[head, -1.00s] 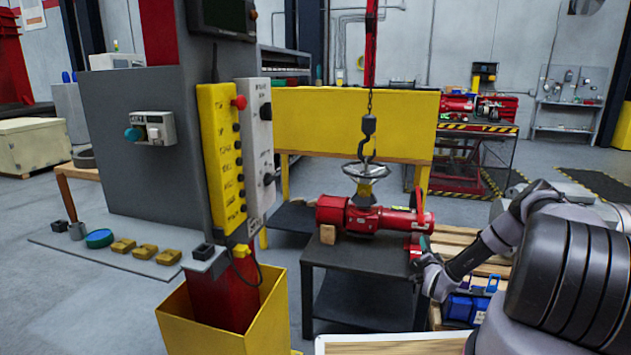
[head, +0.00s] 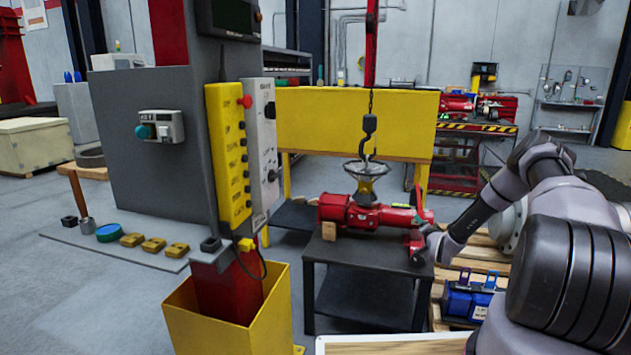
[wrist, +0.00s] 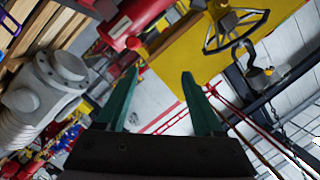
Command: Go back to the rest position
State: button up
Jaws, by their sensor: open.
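My gripper (wrist: 160,74) shows in the wrist view with its two teal fingers apart and nothing between them. In the head view my wrist is at the right end of the red valve actuator (head: 345,210), and the fingers are mostly hidden there. The actuator lies on a dark table (head: 365,256), with a handwheel (head: 367,168) on top below a hanging hook (head: 369,126). In the wrist view the red actuator body (wrist: 130,18), the handwheel (wrist: 236,29) and the hook (wrist: 262,72) lie beyond the fingertips. I cannot tell the exact gap to the actuator.
A yellow control pendant (head: 229,155) stands on a red post at left centre. A yellow panel (head: 320,120) is behind the actuator. A blue box (head: 468,300) sits on a wooden pallet at lower right. Open floor (head: 90,290) lies at left.

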jog(key=s+a+r+n+g+y, duration=0.1)
jog(key=a+r+n+g, duration=0.15)
jog(key=r, duration=1.15)
jog(key=s+a+r+n+g+y, duration=0.1)
jog(key=s+a+r+n+g, duration=0.2)
jog(key=r, duration=1)
jog(key=s+a+r, duration=0.4)
jog(key=s+r, duration=0.2)
jog(key=r, duration=0.3)
jog(key=s+a+r+g, duration=0.1)
jog(key=s+a+r, duration=0.1)
jog(key=s+r, duration=0.5)
jog(key=s+a+r+g, duration=0.1)
jog(key=s+r, duration=0.3)
jog(key=s, duration=0.7)
jog(key=s+a+g, duration=0.1)
jog(key=s+a, duration=0.1)
jog(key=s, duration=0.8)
jog(key=s+a+r+y, duration=0.1)
jog(key=s+a, duration=0.1)
jog(key=s, duration=0.9)
jog(key=shift+s+a+g+y, duration=0.15)
jog(key=shift+g+y, duration=0.15)
jog(key=shift+g, duration=0.05)
jog(key=shift+o, duration=0.2)
jog(key=shift+n, duration=0.25)
